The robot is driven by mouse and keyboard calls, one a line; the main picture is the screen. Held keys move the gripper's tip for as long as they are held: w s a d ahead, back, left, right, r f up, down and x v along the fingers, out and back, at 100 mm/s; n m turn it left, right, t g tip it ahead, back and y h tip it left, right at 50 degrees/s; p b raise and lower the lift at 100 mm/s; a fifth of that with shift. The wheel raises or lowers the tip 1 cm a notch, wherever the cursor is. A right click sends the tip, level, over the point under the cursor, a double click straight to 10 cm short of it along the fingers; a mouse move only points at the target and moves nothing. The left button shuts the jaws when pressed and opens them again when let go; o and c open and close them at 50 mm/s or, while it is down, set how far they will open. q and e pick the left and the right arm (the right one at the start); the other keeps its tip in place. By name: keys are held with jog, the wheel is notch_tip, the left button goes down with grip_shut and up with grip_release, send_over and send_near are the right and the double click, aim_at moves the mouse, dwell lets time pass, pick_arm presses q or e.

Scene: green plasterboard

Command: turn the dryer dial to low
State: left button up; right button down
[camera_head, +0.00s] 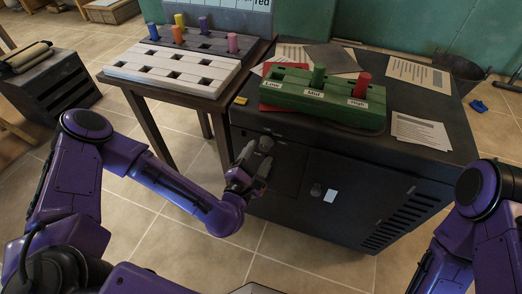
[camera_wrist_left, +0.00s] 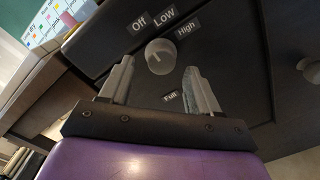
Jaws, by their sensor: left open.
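The dryer dial (camera_wrist_left: 160,56) is a round pale knob on the dark front panel, with labels reading Off, Low and High above it and Full below it. A small mark shows on its face, but I cannot tell clearly which label it points to. In the head view the dial (camera_head: 266,143) sits high on the front of the dark dryer cabinet (camera_head: 345,190). My left gripper (camera_wrist_left: 158,72) is open, its fingers pointing at the panel on either side of the dial; I cannot tell whether they touch it. It also shows in the head view (camera_head: 254,163). My right gripper is out of view.
A second knob (camera_head: 316,189) and a white label are lower on the front. On top stand a green block (camera_head: 325,97) with pegs, labelled Low, Mid and High, and several papers. A table (camera_head: 150,89) with pegboards stands close on the left. The floor in front is clear.

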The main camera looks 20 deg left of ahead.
pick_arm(q)
jog(key=shift+w+d, duration=0.15)
jog(key=shift+w, duration=1)
jog(key=c, duration=1.1)
jog(key=shift+o, duration=0.3)
jog(key=shift+m, duration=0.4)
jog(key=m, duration=0.2)
jog(key=shift+m+p, duration=0.6)
jog(key=shift+m, duration=1.9)
jog(key=o, duration=1)
